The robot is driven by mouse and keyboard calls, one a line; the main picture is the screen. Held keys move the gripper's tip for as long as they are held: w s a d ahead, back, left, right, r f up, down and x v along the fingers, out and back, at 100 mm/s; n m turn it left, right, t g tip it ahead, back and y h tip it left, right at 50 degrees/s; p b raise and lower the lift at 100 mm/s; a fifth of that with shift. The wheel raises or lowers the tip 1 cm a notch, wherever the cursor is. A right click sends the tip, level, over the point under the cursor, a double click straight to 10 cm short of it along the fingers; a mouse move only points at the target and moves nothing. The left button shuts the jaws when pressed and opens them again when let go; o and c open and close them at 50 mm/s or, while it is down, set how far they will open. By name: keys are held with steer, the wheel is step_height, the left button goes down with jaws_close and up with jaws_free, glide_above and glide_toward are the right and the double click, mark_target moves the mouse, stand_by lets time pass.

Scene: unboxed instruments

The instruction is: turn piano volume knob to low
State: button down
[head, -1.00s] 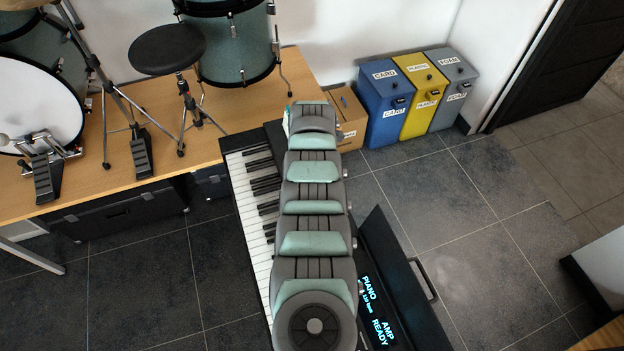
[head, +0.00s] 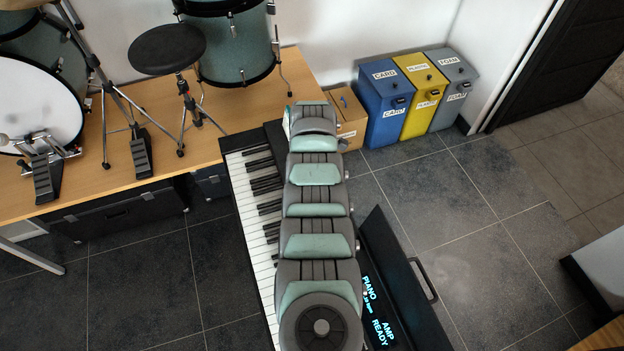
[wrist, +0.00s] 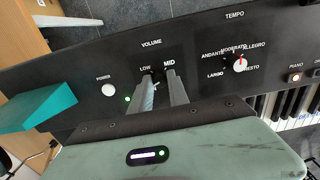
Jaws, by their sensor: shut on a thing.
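The piano (head: 262,225) stands under my arm in the head view, with its white and black keys showing on the left side. In the wrist view its black panel (wrist: 75,65) carries a VOLUME label with LOW and MID marks. My gripper (wrist: 161,76) is over the volume dial, its two fingers close together just below these marks. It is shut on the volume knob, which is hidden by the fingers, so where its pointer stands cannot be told. In the head view my arm hides the gripper.
The white power button (wrist: 108,90) is left of my fingers, beside a lit green light. The tempo knob (wrist: 240,65) is to the right, and the PIANO button (wrist: 294,77) beyond it. A lit display (head: 376,310) reads PIANO, AMP READY.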

steer(key=m, duration=1.3)
stand_by(0.5)
steer(key=c, duration=1.3)
jaws_free()
steer(key=shift+o, duration=0.2)
step_height(320, 180, up, 11)
